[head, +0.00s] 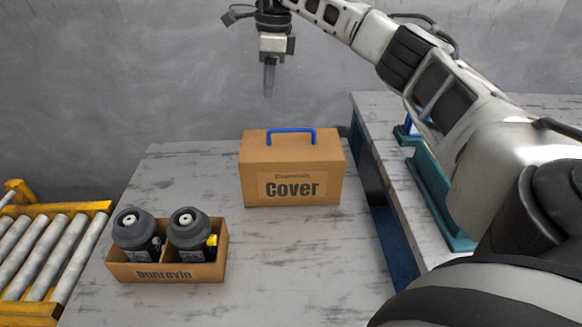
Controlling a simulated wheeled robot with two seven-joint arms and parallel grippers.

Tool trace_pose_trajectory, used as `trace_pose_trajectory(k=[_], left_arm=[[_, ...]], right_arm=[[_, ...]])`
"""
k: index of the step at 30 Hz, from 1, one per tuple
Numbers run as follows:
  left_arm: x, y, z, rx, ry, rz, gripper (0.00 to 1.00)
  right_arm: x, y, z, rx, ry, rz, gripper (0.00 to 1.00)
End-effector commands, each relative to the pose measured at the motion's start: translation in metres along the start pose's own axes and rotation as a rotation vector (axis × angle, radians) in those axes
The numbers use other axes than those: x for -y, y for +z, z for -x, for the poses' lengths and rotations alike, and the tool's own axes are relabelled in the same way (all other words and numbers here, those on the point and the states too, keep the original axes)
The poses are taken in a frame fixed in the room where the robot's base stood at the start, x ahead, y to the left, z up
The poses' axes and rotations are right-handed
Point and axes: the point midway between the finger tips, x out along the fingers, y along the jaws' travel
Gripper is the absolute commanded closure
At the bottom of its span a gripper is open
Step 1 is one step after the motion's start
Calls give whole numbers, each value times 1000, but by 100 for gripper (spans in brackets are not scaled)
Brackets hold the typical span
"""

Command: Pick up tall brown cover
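The tall brown cover (255,171) is a brown box marked "Cover". It stands upright at the back of the grey table, with a blue handle (291,130) on top. My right gripper (269,90) hangs above the cover in the head view, a little left of the handle and clear of it. It points down and holds nothing that I can see. Its fingers look narrow and close together, seen edge-on, so I cannot tell whether they are open or shut. My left gripper is not in view.
A low brown tray (150,274) marked "Dunrevin" holds two dark grey motors (133,230) at the table's front left. A yellow roller conveyor (50,250) is at far left. A second table (400,180) with teal parts stands at right, across a gap. The front table area is clear.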

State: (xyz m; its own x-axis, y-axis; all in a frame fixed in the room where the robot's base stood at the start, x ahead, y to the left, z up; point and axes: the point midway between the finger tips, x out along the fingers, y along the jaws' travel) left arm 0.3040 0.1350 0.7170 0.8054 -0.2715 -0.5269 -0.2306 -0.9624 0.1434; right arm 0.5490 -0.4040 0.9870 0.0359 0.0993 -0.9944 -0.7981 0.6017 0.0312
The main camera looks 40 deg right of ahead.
Motion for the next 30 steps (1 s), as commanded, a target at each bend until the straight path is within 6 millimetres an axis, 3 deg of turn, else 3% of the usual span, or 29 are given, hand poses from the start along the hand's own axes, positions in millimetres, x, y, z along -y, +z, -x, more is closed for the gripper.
trace_pose_trajectory(k=[3, 7, 18, 30], left_arm=[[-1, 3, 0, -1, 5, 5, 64], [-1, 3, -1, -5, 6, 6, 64], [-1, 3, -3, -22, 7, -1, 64], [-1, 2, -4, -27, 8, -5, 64]], right_arm=[[9, -31, 23, -72, -29, -38, 68], [11, -44, 23, -104, -33, -53, 68], [12, -52, -51, -104, -31, -53, 68], [12, -56, -90, -102, -32, -52, 68]])
